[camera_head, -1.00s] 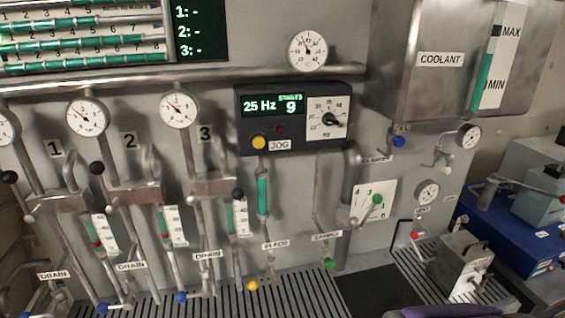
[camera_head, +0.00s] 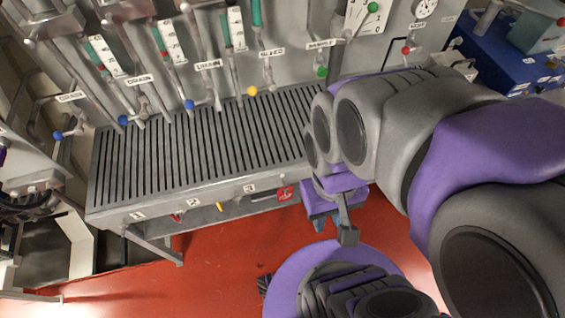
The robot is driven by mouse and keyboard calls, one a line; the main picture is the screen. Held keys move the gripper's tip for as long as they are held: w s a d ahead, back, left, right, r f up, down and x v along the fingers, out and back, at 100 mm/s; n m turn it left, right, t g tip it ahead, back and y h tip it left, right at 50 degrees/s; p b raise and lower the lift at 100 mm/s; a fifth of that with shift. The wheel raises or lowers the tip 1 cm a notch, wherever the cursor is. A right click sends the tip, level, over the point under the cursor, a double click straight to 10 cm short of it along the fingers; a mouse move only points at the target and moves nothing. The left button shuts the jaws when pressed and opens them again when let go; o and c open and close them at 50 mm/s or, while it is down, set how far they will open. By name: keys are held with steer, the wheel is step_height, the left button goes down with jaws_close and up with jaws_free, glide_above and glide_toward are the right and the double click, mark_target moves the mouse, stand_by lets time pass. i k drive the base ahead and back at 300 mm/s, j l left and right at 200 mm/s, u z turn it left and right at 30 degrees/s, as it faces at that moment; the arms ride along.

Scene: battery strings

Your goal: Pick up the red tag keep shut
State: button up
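A small red tag (camera_head: 286,193) with pale marks hangs at the front edge of the slatted bench, right of the label 3. Its lettering is too small to read. My gripper (camera_head: 334,222) is just to the right of this tag and a little lower, pointing down past the bench's right end, apart from the tag. One grey finger shows clearly; the other side is hard to make out, so I cannot tell how far it is open. Another small red piece (camera_head: 176,217) shows under the bench front, between labels 1 and 2.
The slatted bench (camera_head: 200,150) fills the middle, with drain pipes and coloured valve knobs above its back edge. A yellow handle (camera_head: 219,207) sits under its front. A blue case (camera_head: 500,55) stands at top right.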

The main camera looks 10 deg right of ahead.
mark_target(281, 195)
steer(key=k+j+z, duration=0.15)
steer(key=j, duration=0.25)
steer(key=k+j+z, duration=0.1)
steer(key=j, duration=0.3)
steer(key=k+j+z, duration=0.15)
steer(key=j, duration=0.25)
steer(key=k+j+z, duration=0.15)
steer(key=j, duration=0.2)
steer(key=k+j+z, duration=0.1)
steer(key=k+j, duration=0.15)
steer(key=j, duration=0.1)
